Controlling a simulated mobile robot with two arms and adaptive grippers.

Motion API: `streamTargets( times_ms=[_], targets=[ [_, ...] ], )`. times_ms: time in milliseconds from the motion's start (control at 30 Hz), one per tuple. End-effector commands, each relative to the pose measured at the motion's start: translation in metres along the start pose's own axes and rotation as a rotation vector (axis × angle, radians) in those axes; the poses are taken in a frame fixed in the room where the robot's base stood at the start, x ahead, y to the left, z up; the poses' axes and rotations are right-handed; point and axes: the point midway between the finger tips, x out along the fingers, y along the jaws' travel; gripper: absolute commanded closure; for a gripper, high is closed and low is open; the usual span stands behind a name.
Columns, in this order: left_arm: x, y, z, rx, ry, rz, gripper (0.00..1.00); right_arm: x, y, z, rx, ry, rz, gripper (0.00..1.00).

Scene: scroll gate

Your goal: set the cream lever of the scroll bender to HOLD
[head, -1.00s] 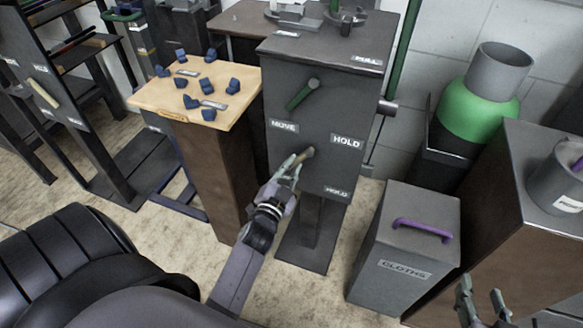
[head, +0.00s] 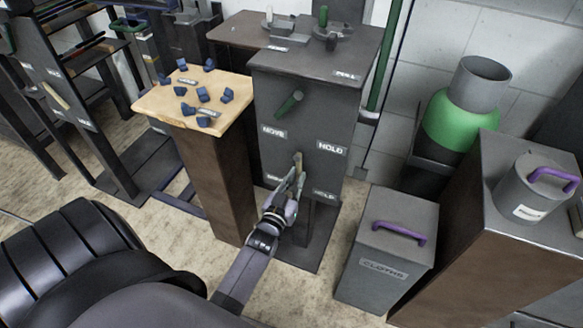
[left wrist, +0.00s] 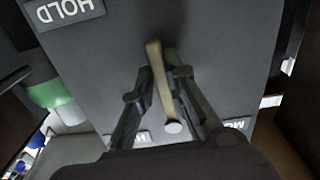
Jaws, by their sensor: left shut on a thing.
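The scroll bender is a dark grey cabinet (head: 350,100) in the middle of the head view. Its cream lever (head: 298,160) stands low on the front face, and its visible part stands about upright. A MOVE label (head: 272,131) is above left of it and a HOLD label (head: 331,148) is to its right. A smaller HOLD label (head: 325,193) sits at lower right. My left gripper (head: 297,178) is shut on the lever. The left wrist view shows the lever (left wrist: 159,75) between the fingers (left wrist: 157,85). My right gripper is not in view.
A green lever (head: 289,103) sticks out above the cream one. A wooden-topped stand (head: 160,100) with several blue pieces is close on the left. A grey CLOTHS box (head: 385,270) with a purple handle stands at right. Bare floor shows between.

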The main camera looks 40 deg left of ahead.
Motion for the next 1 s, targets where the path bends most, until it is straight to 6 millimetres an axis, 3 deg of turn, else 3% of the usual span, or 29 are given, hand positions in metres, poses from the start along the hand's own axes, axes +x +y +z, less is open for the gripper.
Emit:
streamTargets(
  times_ms=[100, 300, 500, 700, 1000],
  targets=[
    [0.000, 0.010, -0.004, -0.112, -0.002, 0.001, 1.00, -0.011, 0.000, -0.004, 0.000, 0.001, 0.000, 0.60],
    [0.000, 0.022, -0.006, -0.288, -0.001, 0.001, 1.00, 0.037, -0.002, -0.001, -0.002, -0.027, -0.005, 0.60],
    [0.000, 0.032, -0.009, -0.428, -0.001, 0.001, 1.00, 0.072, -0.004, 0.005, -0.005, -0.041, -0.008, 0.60],
    [0.000, 0.037, -0.011, -0.522, -0.001, 0.000, 1.00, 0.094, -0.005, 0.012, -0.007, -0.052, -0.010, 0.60],
    [0.000, 0.041, -0.012, -0.581, 0.000, 0.000, 1.00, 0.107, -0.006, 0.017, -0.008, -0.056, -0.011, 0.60]
  ],
)
